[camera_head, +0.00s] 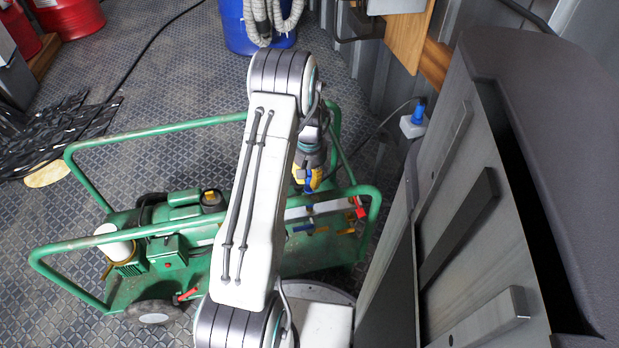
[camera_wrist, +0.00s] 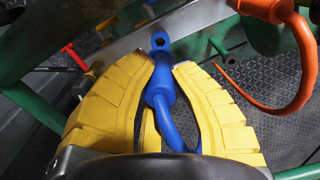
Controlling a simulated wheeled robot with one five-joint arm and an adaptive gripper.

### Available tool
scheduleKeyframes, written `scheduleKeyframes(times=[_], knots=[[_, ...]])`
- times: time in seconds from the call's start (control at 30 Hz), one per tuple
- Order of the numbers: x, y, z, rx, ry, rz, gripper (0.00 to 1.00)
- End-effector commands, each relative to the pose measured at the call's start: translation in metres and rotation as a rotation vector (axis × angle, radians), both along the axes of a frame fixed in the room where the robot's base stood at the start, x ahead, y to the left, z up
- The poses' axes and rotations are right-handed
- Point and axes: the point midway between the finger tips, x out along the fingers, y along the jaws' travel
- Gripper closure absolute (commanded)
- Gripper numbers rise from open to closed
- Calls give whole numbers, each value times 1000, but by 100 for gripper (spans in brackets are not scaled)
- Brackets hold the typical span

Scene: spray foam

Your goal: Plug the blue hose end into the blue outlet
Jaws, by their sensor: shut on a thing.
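My gripper (camera_wrist: 163,64) has two yellow ribbed fingers and is shut on the blue hose end (camera_wrist: 160,88). The blue hose bends back between the fingers toward the palm. A blue round piece with a dark hole (camera_wrist: 158,40) shows just beyond the fingertips, in line with the hose end, by the grey bar. I cannot tell whether it is the outlet or the hose end's tip, nor whether they touch. In the head view, my gripper (camera_head: 313,180) is partly hidden by my arm and points down over the right end of the green cart, with blue (camera_head: 308,189) below its fingers.
The green cart frame (camera_head: 110,137) surrounds the pump machinery. A grey bar (camera_head: 325,208) with a red handle (camera_head: 359,207) lies below the gripper. An orange hose (camera_wrist: 309,70) curves at right in the wrist view. A blue barrel (camera_head: 235,28) stands behind.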

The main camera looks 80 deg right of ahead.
Motion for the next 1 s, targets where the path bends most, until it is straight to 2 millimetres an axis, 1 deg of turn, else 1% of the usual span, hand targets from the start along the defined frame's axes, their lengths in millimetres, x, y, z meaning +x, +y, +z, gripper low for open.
scheduleKeyframes(times=[0.03, 0.53, 0.7, 1.0], knots=[[0, 0, -5, 0, 0, 0, 100], [0, 0, -41, 0, 0, 0, 100], [0, 0, -47, 0, 0, 0, 100], [0, 0, -48, 0, 0, 0, 100]])
